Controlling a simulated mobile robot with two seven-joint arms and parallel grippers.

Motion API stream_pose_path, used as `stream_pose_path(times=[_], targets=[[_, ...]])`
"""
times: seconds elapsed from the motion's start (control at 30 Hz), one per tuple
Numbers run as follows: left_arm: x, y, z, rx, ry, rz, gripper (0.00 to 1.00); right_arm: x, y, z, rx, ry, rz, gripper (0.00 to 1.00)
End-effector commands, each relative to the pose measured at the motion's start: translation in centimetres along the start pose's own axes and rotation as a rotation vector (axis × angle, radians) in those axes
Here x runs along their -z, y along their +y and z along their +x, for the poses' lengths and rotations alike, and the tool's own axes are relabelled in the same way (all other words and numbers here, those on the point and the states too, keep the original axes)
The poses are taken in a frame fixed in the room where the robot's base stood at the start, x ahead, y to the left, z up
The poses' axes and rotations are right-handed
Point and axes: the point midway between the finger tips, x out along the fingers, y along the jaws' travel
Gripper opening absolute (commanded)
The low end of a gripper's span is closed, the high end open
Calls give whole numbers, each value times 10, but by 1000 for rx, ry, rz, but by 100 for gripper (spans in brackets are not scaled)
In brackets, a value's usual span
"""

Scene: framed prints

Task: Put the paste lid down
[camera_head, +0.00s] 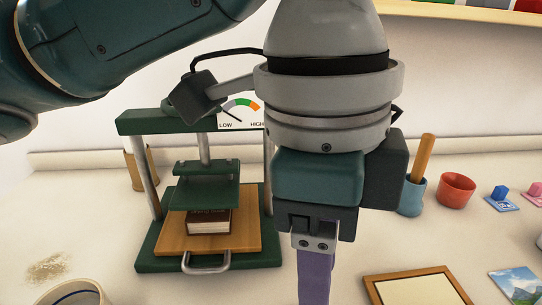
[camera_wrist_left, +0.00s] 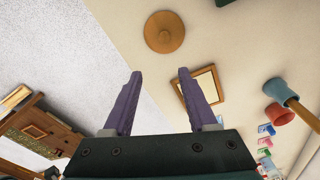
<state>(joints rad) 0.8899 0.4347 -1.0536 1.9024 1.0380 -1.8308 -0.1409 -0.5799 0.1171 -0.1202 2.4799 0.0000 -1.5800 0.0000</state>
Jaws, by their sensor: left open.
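The paste lid, a round brown disc with a small knob (camera_wrist_left: 165,32), lies on the pale table in the left wrist view. It is beyond my fingertips and apart from them. I do not see it in the head view. My left gripper (camera_wrist_left: 160,74) has two purple fingers spread apart with nothing between them. In the head view my left gripper (camera_head: 315,285) hangs pointing down at the bottom centre, its fingertips cut off by the picture edge. An open pot with a blue band (camera_head: 76,293) stands at the bottom left, partly cut off. My right gripper is not in view.
A green press (camera_head: 208,258) with a dark red book (camera_head: 209,222) stands left of my gripper. A wooden frame (camera_head: 372,291) lies to the right. A blue cup (camera_head: 411,197) and red cup (camera_head: 456,190) stand behind. Table around the lid is clear.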

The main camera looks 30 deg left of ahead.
Motion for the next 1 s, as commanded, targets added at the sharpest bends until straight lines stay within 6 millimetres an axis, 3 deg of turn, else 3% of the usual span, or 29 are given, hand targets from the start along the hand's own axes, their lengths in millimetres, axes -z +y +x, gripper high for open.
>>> stream_pose_path(times=[0.17, 0.3, 0.43, 0.6, 0.7, 0.83, 1.0], targets=[[32, 36, 26, -17, 229, -148, 58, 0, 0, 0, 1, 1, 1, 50], [29, 48, 39, 4, 368, -399, 58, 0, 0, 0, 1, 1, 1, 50], [-7, 53, 54, 58, 396, -688, 58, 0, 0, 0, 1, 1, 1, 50], [-81, 68, 71, 166, 304, -999, 58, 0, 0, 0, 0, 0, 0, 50], [-115, 78, 75, 220, 238, -1102, 58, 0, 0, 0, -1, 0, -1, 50], [-138, 86, 76, 258, 190, -1159, 58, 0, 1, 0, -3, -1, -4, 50], [-140, 87, 76, 263, 183, -1165, 58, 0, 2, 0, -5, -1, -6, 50]])
